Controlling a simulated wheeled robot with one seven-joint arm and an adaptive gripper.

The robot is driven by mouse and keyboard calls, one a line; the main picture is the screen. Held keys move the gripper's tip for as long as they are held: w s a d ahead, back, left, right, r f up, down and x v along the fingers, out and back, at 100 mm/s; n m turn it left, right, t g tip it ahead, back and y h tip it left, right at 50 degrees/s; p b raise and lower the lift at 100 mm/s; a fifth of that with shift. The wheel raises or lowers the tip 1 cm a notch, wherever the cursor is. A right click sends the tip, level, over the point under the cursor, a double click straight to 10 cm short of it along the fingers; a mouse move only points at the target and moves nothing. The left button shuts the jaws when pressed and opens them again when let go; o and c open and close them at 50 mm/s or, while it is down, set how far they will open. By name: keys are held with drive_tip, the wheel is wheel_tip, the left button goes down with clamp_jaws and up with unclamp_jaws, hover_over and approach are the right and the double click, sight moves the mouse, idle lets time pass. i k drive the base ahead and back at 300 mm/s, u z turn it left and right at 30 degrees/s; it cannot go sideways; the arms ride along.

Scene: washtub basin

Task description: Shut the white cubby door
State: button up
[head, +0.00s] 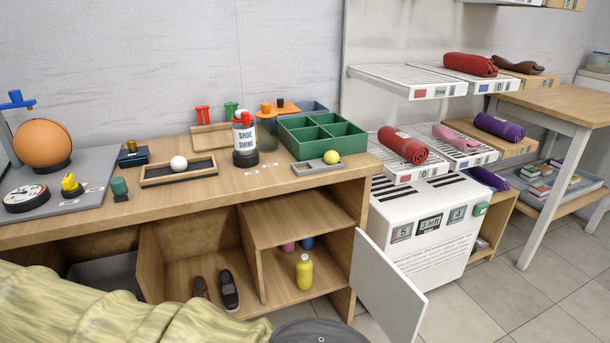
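The white cubby door (387,291) stands wide open at the right end of the wooden bench, swung out toward me. Its hinge side is at the right edge of the cubby (292,284). Inside the cubby a yellow bottle (304,272) stands on the floor, with a pink and a blue round item behind it. My gripper is not in view, so whether it is open or shut does not show.
A pair of dark shoes (230,290) sits in the compartment left of the cubby. A white cabinet (425,225) stands right of the door. Yellowish ribbed material (110,315) fills the lower left. Tiled floor (490,300) is clear at lower right.

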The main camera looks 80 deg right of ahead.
sight(395, 302)
drive_tip(key=u, duration=0.4)
drive_tip(key=k, duration=2.15)
drive_tip(key=z, duration=2)
drive_tip(key=i, duration=0.5)
drive_tip(key=u, duration=0.05)
